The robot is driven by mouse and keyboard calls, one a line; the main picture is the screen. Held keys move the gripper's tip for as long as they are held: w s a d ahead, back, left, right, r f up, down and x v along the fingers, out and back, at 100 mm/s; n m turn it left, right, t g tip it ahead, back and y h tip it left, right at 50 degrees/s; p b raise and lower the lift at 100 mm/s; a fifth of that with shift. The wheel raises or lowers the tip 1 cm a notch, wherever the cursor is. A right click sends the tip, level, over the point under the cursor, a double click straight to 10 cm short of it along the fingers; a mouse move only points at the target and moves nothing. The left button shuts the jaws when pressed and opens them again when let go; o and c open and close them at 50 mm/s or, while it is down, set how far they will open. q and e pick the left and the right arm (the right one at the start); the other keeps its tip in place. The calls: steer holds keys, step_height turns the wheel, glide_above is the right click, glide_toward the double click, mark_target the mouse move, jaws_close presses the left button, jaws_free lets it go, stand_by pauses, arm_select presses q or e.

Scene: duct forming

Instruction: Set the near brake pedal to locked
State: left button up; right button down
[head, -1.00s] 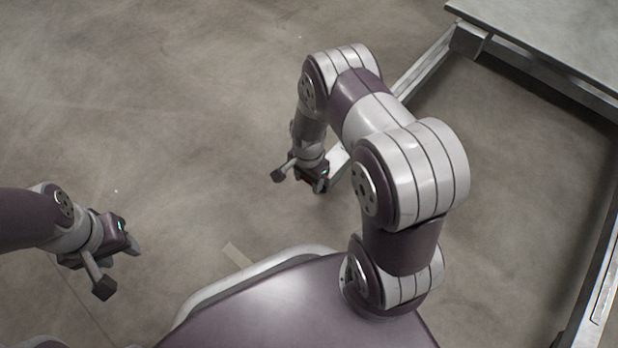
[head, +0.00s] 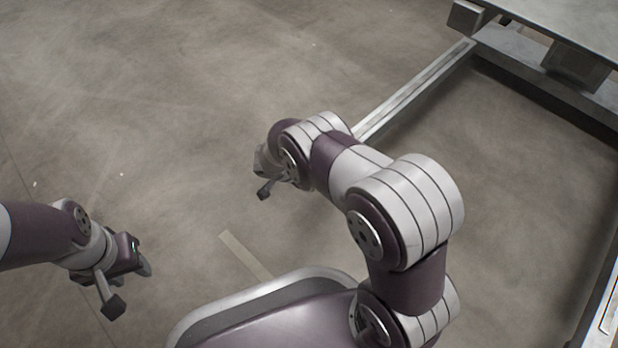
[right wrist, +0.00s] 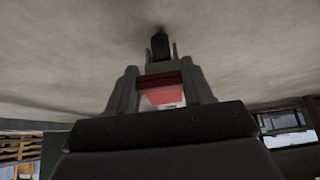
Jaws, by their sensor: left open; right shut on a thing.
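The near brake pedal appears as a red piece (right wrist: 162,92) in the right wrist view. It sits between the two fingers of my right gripper (right wrist: 160,84), which is shut on it. A dark upright part (right wrist: 160,46) shows just beyond it. I cannot tell from this view whether the pedal is up or down. In the head view the pedal and right fingertips are hidden behind my right arm. My left gripper (head: 143,264) is open and empty over bare floor at the lower left.
A low metal frame rail (head: 415,90) runs from beside my right forearm to the upper right. A grey tabletop (head: 575,25) stands there, with more rail (head: 550,85) below. Concrete floor (head: 120,90) at the left is clear, apart from a pale strip (head: 243,254) near my base.

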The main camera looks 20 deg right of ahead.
steer(key=shift+f+h, duration=0.25)
steer(key=shift+h, duration=0.05)
steer(key=c, duration=0.5)
jaws_free()
steer(key=p+v, duration=0.8)
steer(key=v, duration=0.4)
steer(key=shift+s+a+r+p, duration=0.1)
steer(key=shift+a+r+p, duration=0.15)
steer(key=shift+p, duration=0.1)
